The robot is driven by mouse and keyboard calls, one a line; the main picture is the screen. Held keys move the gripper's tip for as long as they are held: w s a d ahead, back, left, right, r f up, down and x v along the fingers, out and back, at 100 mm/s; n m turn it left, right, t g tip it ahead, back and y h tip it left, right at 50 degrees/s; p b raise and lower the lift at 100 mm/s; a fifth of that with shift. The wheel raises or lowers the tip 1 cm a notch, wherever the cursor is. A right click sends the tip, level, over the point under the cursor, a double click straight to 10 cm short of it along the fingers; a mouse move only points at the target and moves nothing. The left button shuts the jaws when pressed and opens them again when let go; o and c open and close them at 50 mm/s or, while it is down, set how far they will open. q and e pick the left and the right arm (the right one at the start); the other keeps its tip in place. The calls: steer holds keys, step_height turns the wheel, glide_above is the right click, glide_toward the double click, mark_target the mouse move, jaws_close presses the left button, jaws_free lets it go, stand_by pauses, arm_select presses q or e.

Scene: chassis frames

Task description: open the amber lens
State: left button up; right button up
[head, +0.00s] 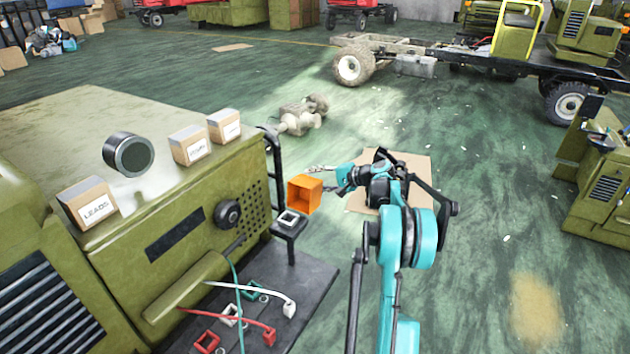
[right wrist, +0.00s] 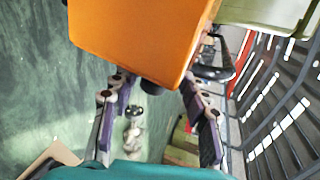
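The amber lens (head: 305,194) is an orange, box-like shell with a hollow face showing. It stands beside the black rail at the right end of the green machine body. It fills the top of the right wrist view (right wrist: 140,35), with a dark round knob (right wrist: 152,87) under its lower edge. My right gripper (head: 328,179) is just right of the lens. Its two fingers, also in the right wrist view (right wrist: 158,92), are spread apart, with their tips at the lens's lower edge. I cannot tell whether they touch it. My left gripper is not in view.
A small black stand with a white-and-black square frame (head: 289,219) is below the lens. The black rail (head: 273,165) is close on the left. Boxes and a dark cylinder (head: 128,154) sit on the green body.

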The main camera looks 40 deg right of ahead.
steer(key=v, duration=1.2)
stand_by(0.5)
